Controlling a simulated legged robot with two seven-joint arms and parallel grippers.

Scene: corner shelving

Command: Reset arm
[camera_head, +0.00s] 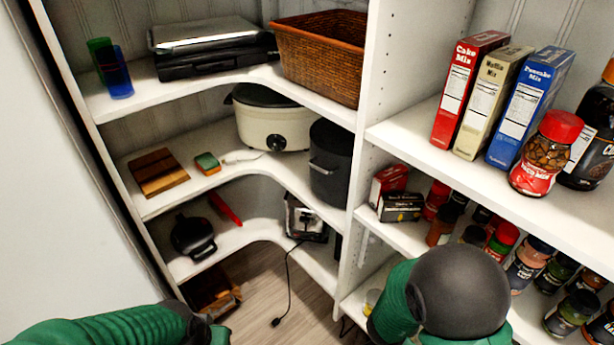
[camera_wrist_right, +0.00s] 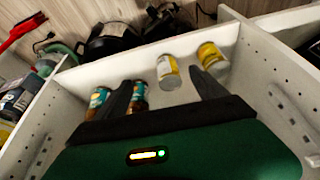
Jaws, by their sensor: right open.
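My right gripper (camera_wrist_right: 163,92) is open in the right wrist view, with its two dark fingers spread and nothing between their tips. It is at a white shelf compartment (camera_wrist_right: 185,95) holding cans. One yellow-and-white can (camera_wrist_right: 168,72) shows beyond the gap between the fingers, and another can (camera_wrist_right: 212,57) is beside the right finger. Teal-and-orange cans (camera_wrist_right: 98,100) are by the left finger, partly hidden by it. In the head view, my right arm is at the bottom centre-right and hides its gripper. My left arm is at the bottom left; its gripper is not seen.
White corner shelves (camera_head: 265,172) hold a slow cooker (camera_head: 270,125), a dark pot (camera_head: 330,170) and a wicker basket (camera_head: 320,55). Boxes, including a red cake mix box (camera_head: 468,90), and a nut jar (camera_head: 546,155) stand right. Wooden floor (camera_head: 300,290) is open at lower centre.

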